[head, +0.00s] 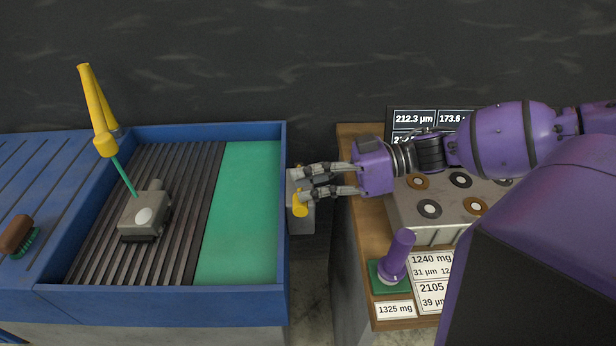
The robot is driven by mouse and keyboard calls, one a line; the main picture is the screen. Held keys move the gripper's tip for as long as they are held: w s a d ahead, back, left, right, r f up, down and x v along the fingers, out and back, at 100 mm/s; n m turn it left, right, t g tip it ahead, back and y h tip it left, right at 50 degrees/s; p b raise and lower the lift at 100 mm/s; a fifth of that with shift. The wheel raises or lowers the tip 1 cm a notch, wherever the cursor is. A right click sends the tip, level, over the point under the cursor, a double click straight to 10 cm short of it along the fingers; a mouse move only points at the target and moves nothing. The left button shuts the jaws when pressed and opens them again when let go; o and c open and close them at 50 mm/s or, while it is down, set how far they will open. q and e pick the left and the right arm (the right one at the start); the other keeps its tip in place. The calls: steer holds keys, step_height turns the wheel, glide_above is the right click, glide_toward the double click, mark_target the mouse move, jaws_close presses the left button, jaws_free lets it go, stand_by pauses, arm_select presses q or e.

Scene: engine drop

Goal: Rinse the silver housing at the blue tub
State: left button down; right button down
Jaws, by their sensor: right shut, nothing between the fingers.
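The silver housing (144,216) sits on the dark slatted rack inside the blue tub (170,292), left of the tub's green floor. A yellow spout (100,115) stands over the tub's back left. A thin teal line, which looks like a stream, runs from the spout down to the housing. My right gripper (298,186) is at the tub's right outer side, at a grey box (306,221) with a yellow knob (300,207). It is shut with nothing held; one finger lies close to the knob, and I cannot tell if they touch. My left gripper is out of view.
A brush (20,236) lies on the blue ledge left of the tub. Right of a gap, a wooden bench (362,222) holds a grey block with round parts (430,208), a purple-handled tool (397,255) on a green pad, and label cards. A readout panel (413,119) stands behind.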

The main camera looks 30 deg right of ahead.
steer(key=shift+r, duration=0.1)
